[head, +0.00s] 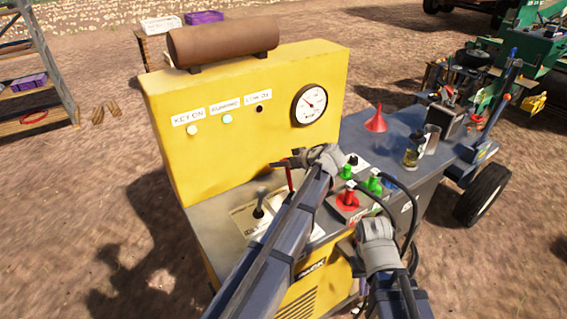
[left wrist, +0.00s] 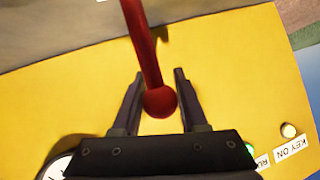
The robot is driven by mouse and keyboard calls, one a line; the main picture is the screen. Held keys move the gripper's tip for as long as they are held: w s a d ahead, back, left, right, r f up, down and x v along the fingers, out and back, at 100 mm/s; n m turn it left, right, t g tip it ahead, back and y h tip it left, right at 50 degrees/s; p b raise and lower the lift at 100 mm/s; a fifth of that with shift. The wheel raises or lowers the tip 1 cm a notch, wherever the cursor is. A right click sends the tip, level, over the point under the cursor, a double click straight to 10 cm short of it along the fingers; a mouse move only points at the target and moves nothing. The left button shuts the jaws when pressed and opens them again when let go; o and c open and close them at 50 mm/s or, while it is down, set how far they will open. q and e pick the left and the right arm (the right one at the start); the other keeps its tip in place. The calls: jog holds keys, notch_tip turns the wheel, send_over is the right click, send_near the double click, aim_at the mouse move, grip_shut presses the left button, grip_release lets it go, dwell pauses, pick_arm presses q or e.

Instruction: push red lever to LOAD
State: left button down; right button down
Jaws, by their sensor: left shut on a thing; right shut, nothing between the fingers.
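The red lever (head: 290,179) rises from the deck of the yellow machine, in front of its upright panel. My left gripper (head: 285,164) is at the top of the lever, shut on it. In the left wrist view the lever (left wrist: 144,45) ends in a red ball between the two fingers of the left gripper (left wrist: 160,95). The lever's base is largely hidden behind my left arm, and I cannot read a LOAD mark. My right gripper (head: 375,228) is shut and empty, low in front of the machine, apart from the lever.
A black-knobbed lever (head: 258,212) stands left of my left arm. A gauge (head: 309,105) is on the panel. A red funnel (head: 376,123) stands on the grey bench.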

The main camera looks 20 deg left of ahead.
pick_arm(q)
jog(key=shift+a+f, duration=0.15)
jog(key=shift+f, duration=0.1)
dwell(0.3)
jog(key=c, duration=0.7)
grip_release()
jog(key=shift+w, duration=0.1)
jog(key=shift+o, duration=1.1)
jog(key=p+v, duration=0.4)
jog(key=v, duration=0.3)
jog(key=shift+d+r, duration=0.2)
jog(key=shift+d, duration=0.1)
